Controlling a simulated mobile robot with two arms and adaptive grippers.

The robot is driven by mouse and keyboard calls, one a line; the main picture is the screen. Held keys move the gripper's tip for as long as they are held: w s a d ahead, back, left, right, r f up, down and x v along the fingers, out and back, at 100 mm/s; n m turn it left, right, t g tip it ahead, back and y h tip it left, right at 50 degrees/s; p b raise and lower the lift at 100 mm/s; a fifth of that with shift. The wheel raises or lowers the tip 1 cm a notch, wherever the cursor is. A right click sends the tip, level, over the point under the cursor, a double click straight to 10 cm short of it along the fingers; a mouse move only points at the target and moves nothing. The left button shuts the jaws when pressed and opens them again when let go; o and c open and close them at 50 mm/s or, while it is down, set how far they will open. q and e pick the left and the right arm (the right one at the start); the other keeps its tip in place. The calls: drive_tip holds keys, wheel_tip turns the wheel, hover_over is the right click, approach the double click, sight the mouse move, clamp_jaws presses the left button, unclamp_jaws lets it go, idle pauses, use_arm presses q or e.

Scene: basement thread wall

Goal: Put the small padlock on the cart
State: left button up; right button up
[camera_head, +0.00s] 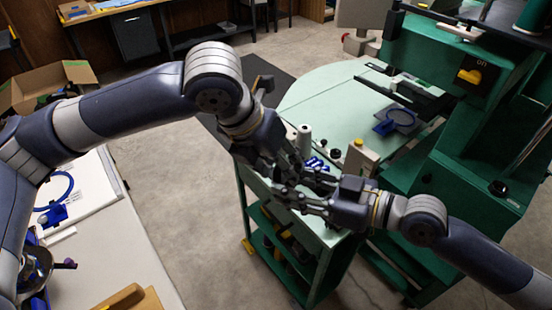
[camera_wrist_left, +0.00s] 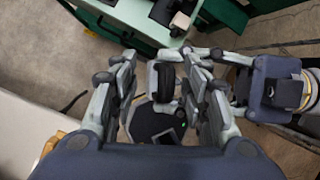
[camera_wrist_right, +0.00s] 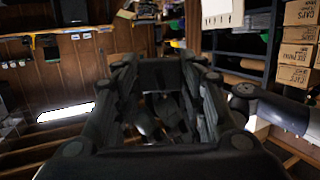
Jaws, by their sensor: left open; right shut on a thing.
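The green cart (camera_head: 326,262) stands below both grippers, with shelves under its pale top. My right gripper (camera_head: 292,196) reaches in from the right over the near edge of the cart top and is shut on a small dark thing. This thing, which looks like the small padlock (camera_wrist_left: 164,82), shows between the left fingers in the left wrist view; its outline is unclear. The head view hides it behind the fingers. My left gripper (camera_head: 290,172) is open, close beside the right one, with its fingers around the same spot.
A white spool (camera_head: 304,137), small blue items (camera_head: 318,163) and a beige box with a yellow knob (camera_head: 360,157) occupy the cart top. A large green machine (camera_head: 450,150) stands at the right. A white table (camera_head: 100,265) is at the left, with open floor between.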

use_arm(q)
clamp_jaws()
use_arm(e)
drive_tip(key=o, duration=1.2)
drive_tip(key=shift+o, duration=0.2)
drive_tip(key=shift+d, duration=0.1)
drive_tip(key=v, duration=1.1)
drive_tip(key=shift+d, duration=0.35)
